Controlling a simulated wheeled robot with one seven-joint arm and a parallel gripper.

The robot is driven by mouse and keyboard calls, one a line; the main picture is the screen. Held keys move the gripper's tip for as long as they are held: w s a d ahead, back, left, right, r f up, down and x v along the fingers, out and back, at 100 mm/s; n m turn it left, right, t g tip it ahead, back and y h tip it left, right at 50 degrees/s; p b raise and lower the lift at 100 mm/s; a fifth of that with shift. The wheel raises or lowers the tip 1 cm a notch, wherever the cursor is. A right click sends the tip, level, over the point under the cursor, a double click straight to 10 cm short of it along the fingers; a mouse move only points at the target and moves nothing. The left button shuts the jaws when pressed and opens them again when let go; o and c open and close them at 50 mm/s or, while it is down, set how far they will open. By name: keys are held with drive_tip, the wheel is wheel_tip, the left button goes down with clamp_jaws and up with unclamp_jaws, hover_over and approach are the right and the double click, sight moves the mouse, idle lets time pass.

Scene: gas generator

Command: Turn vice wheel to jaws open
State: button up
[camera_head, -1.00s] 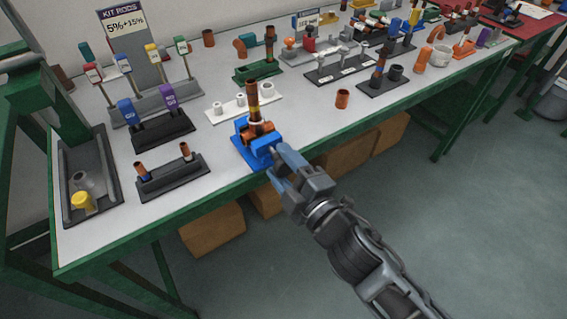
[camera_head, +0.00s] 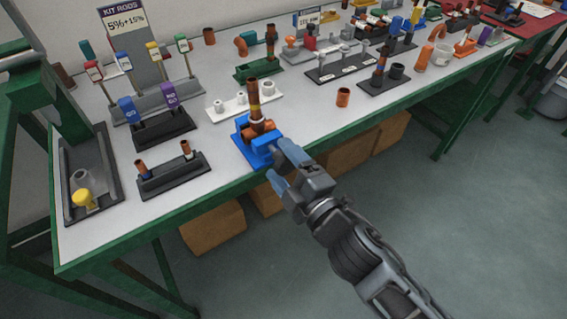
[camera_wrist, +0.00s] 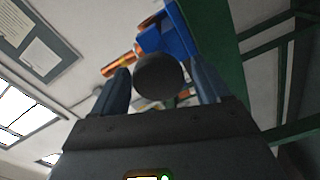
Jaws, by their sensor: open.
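A blue vice (camera_head: 262,158) stands at the front edge of the workbench. Contact between fingers and wheel cannot be told. The wheel is hidden in the head view.
The bench (camera_head: 221,170) holds several racks and fittings. A dark rack with two copper pieces (camera_head: 172,177) is left of the vice, and a loose copper ring (camera_head: 343,97) is to its right. Cardboard boxes (camera_head: 213,228) are under the bench. The floor at right is clear.

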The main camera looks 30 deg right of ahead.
sight(286, 169)
drive_tip(key=s+b, duration=0.1)
drive_tip(key=s, duration=0.5)
drive_tip(key=shift+s+f+b, duration=0.1)
drive_tip(key=shift+s+b, duration=0.1)
drive_tip(key=shift+b, duration=0.15)
drive_tip(key=shift+s, duration=0.75)
drive_tip(key=s+r+m+g, duration=0.1)
drive_tip(key=s+r+m, duration=0.1)
drive_tip(key=s+m, duration=0.5)
drive_tip(key=s+r+m+g+p, duration=0.1)
drive_tip(key=s+m, duration=0.6)
drive_tip(key=s, duration=1)
wheel_tip(286, 169, up, 2)
drive_tip(key=shift+s+d+r+g+p, duration=0.1)
drive_tip(key=shift+s+d+g+p, duration=0.2)
drive_tip(key=shift+g, duration=0.3)
